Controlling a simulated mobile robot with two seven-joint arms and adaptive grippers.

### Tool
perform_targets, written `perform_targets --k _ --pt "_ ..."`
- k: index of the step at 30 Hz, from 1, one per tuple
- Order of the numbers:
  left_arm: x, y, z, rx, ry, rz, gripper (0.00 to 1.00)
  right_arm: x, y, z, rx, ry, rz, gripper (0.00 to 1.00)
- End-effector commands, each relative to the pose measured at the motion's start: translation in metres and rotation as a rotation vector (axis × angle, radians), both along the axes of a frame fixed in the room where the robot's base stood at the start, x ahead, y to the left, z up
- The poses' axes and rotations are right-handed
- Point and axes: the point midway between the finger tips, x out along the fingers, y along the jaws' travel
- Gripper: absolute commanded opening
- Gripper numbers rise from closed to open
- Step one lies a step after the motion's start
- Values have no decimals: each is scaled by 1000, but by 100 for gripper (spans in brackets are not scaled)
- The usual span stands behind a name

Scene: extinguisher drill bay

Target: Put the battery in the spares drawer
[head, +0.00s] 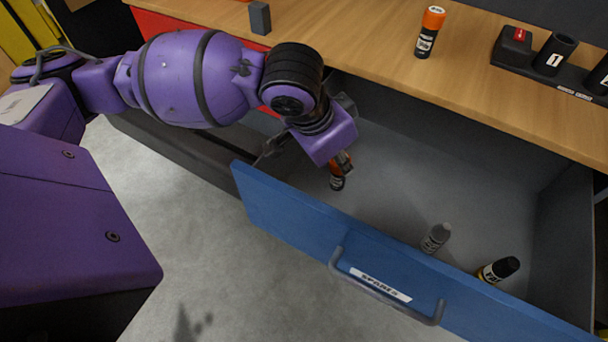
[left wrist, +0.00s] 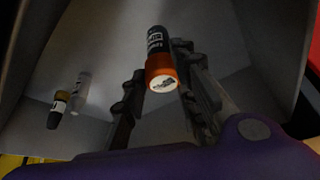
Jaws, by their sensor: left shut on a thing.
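The blue-fronted spares drawer (head: 290,212) is pulled open below the wooden counter, with a label and a grey handle on its front. My left gripper (head: 340,160) reaches down inside the drawer's left part. It is shut on an orange-and-black battery (head: 337,183), whose lower black end shows below the fingers. In the left wrist view the battery (left wrist: 158,60) sits between the two fingers, orange end toward the camera. I cannot tell whether it touches the drawer floor. My right gripper is not in view.
In the drawer's right part are a grey cylinder (head: 436,238) and a black-and-yellow one (head: 498,269). The drawer's middle floor is clear.

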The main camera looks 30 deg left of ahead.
Motion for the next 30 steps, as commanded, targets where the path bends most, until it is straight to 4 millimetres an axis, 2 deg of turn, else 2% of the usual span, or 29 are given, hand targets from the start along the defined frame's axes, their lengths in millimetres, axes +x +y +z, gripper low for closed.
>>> perform_targets --k 7,14,25,26,30 --pt "7 10 -12 -1 -4 0 0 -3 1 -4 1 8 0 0" --pt "8 12 -44 -1 -4 -2 0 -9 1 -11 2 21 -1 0" --pt "8 12 -47 -1 -5 -1 0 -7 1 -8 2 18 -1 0" --pt "8 12 -47 0 -6 -1 30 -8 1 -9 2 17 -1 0" --pt "8 12 -48 -1 -4 -1 46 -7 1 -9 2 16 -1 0"
